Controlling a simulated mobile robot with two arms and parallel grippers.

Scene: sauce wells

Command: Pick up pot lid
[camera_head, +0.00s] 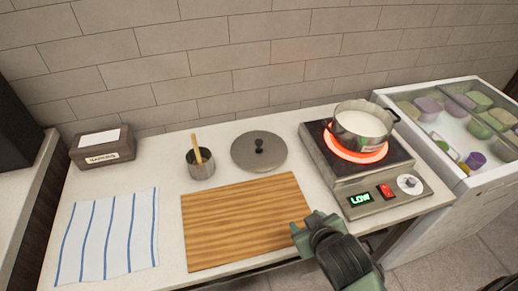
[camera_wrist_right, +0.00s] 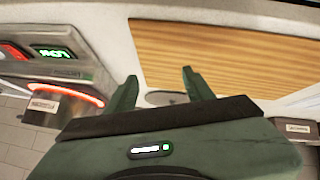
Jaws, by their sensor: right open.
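The pot lid (camera_head: 272,160) is a grey metal disc with a dark knob (camera_head: 259,146). It lies flat on the counter behind the cutting board, between the small pot and the stove. The cooking pot (camera_head: 378,111) stands on the glowing burner with white liquid inside, uncovered. My right gripper (camera_head: 308,224) is by the right front part of the board, in front of and apart from the lid. In the wrist view, the right gripper (camera_wrist_right: 160,85) has its fingers spread. A grey rounded shape between them may be the lid, mostly hidden. My left gripper is not in view.
The cutting board (camera_head: 240,225) lies at the counter's front. A small pot (camera_head: 202,168) with a wooden handle stands left of the lid. The stove (camera_head: 370,180) is at right, beside a glass-topped food case (camera_head: 470,173). A striped towel (camera_head: 107,235) and napkin box (camera_head: 105,147) are left.

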